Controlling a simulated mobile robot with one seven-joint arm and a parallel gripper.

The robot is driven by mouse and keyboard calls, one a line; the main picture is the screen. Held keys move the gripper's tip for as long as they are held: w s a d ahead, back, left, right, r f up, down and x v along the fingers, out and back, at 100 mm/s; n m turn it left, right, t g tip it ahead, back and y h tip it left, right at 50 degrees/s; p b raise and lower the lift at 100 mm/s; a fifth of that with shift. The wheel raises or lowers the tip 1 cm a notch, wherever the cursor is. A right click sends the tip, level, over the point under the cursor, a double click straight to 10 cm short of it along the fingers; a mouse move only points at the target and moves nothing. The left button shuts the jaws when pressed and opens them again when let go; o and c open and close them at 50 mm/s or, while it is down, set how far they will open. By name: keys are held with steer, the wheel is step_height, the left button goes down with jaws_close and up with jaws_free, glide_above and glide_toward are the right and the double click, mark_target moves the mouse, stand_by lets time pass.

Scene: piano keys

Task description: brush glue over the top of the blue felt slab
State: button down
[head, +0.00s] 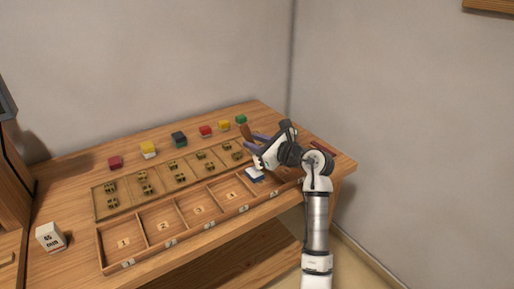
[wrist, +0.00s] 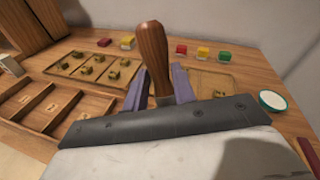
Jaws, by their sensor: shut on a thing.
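My gripper (head: 252,141) is shut on an upright brush with a brown wooden handle (wrist: 153,50). The handle sticks up between its purple fingers, and it also shows in the head view (head: 244,130). The slab is hidden in the wrist view.
A front tray with numbered compartments (head: 146,223) and a back tray with brass pieces (head: 127,202) fill the table's middle. Several coloured blocks (head: 205,131) line the back. A white box (head: 50,237) stands left.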

mark_target(251, 131)
steer(key=shift+r+p, duration=0.7)
steer(key=shift+r, duration=1)
steer(key=shift+f, duration=0.1)
steer(key=shift+w+f+b, duration=0.4)
steer(key=shift+w+b, duration=0.25)
steer(key=shift+w, duration=0.5)
